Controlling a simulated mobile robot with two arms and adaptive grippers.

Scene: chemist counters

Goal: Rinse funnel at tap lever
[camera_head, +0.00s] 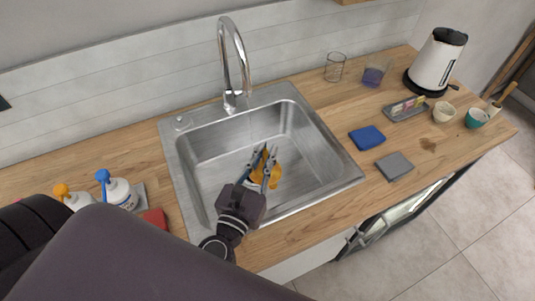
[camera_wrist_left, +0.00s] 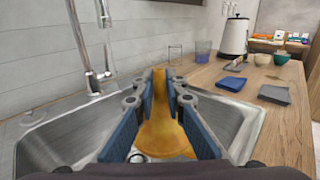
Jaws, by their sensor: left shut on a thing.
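The funnel (camera_head: 274,172) is orange-yellow. It is held over the sink basin (camera_head: 212,170). My left gripper (camera_head: 266,160) is shut on it, and the fingers hide part of it. In the left wrist view the funnel (camera_wrist_left: 161,115) sits between the blue-padded fingers (camera_wrist_left: 160,98), narrow part up and wide part low. The chrome tap (camera_head: 236,55) with its curved spout stands at the back of the sink, beyond the gripper. The tap lever (camera_head: 230,102) is small at the tap's base. I see no water flowing. My right gripper is not in view.
Squeeze bottles (camera_head: 118,192) and a red cloth or sponge (camera_head: 156,220) are left of the sink. On the right are a blue cloth (camera_head: 366,137), a grey cloth (camera_head: 394,166), glasses (camera_head: 335,67), a white kettle (camera_head: 437,62) and small bowls (camera_head: 444,112). The basin around the gripper is free.

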